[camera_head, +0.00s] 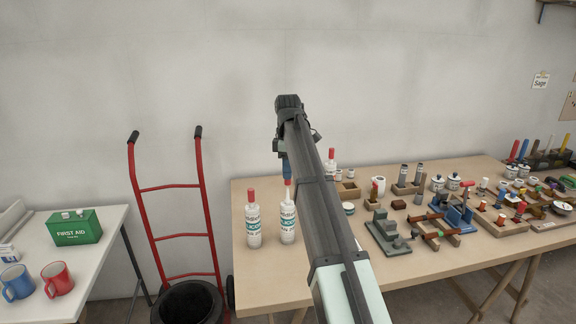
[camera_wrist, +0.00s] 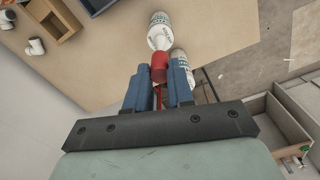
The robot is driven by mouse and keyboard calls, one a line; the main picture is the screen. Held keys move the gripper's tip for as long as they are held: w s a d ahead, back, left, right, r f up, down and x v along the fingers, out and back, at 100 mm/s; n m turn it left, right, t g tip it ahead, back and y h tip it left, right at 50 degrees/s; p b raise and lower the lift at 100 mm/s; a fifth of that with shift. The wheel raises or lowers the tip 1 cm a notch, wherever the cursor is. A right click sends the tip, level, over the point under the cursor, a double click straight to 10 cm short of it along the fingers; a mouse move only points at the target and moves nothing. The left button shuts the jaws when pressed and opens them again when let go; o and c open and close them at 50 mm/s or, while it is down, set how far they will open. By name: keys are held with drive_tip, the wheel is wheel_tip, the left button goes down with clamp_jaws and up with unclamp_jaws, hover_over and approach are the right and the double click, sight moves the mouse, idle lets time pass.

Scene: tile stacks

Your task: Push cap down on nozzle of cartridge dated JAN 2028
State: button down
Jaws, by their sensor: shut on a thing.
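A white cartridge (camera_head: 287,226) with a green-banded label stands upright near the table's left end. My gripper (camera_head: 286,172) is above it, pointing down, with its blue fingers shut on a red cap (camera_wrist: 159,67). A second similar cartridge (camera_head: 253,226) with a red top stands just to the left. A third red-topped bottle (camera_head: 331,160) stands farther back, partly behind my arm. The date lines are too small to read surely.
The wooden table (camera_head: 270,278) holds a grey metal fixture (camera_head: 387,235), small jars, blocks and several tools to the right. A red hand truck (camera_head: 172,188) stands left of the table. The wall is close behind.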

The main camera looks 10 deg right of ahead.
drive_tip(key=shift+f, duration=2.2)
drive_tip(key=c, duration=0.9)
unclamp_jaws()
drive_tip(key=shift+r, duration=3.5)
